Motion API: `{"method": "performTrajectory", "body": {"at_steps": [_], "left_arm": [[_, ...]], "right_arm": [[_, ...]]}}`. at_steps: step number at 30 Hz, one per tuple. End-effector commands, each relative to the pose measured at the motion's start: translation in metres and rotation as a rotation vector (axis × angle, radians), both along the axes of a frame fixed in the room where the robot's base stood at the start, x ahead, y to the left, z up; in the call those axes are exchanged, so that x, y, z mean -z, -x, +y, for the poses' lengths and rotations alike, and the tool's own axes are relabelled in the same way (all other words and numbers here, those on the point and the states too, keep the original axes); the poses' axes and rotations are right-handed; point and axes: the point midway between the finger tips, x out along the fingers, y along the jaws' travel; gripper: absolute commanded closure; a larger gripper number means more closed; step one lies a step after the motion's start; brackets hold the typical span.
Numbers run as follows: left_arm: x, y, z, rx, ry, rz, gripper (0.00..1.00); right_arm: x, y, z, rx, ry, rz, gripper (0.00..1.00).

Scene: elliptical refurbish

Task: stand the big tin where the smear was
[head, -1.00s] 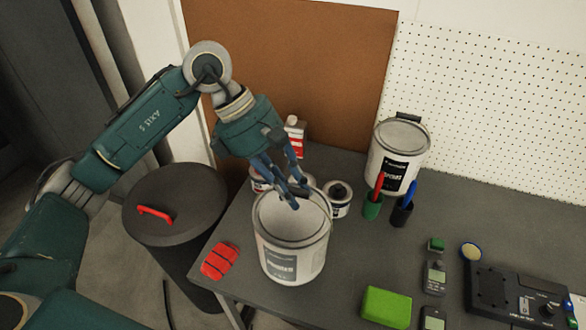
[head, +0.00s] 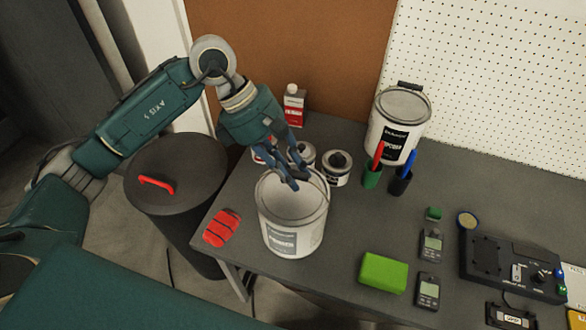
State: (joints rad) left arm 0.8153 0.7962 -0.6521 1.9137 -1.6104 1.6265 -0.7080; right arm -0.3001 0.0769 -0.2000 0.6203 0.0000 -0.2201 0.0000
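A big, pale open tin (head: 292,237) with a grey label and wire handle is upright at the front left of the dark bench. My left gripper (head: 291,183) comes down from behind over its far rim. Its fingers are close together and seem shut on the rim or handle; the exact contact is hard to see. I cannot tell whether the tin's base touches the bench. A second big tin (head: 397,132), lidded with a black label, stands farther back by the pegboard. No smear shows on the visible bench top. My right gripper is out of view.
Small tins (head: 335,169) and a red-white bottle (head: 294,105) stand behind the front tin. A red cloth (head: 222,228) lies left, a green sponge (head: 383,272) right. Green and dark cups (head: 400,183) hold markers. Meters and a black device (head: 512,265) fill the right. A lidded bin (head: 177,174) stands left.

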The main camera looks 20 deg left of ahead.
Motion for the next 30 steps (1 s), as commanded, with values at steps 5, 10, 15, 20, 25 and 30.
{"method": "performTrajectory", "body": {"at_steps": [5, 10, 15, 20, 25, 30], "left_arm": [[0.0, 0.0, 0.0, 0.001, -0.001, 0.001, 0.61], [0.0, 0.0, 0.0, 0.001, -0.001, 0.001, 0.61], [-0.006, -0.001, 0.004, -0.001, -0.001, -0.003, 0.61], [-0.03, -0.002, 0.019, -0.003, -0.002, -0.005, 0.61], [-0.063, -0.002, 0.037, -0.004, -0.001, -0.005, 0.61], [-0.09, -0.002, 0.051, -0.002, -0.001, -0.002, 0.61]], "right_arm": [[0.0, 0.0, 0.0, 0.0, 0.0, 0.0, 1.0], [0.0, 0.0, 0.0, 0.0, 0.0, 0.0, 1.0], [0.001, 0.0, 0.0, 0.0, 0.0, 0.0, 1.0], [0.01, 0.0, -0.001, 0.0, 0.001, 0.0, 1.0], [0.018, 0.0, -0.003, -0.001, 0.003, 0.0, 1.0], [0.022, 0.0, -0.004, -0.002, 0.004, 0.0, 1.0]]}}
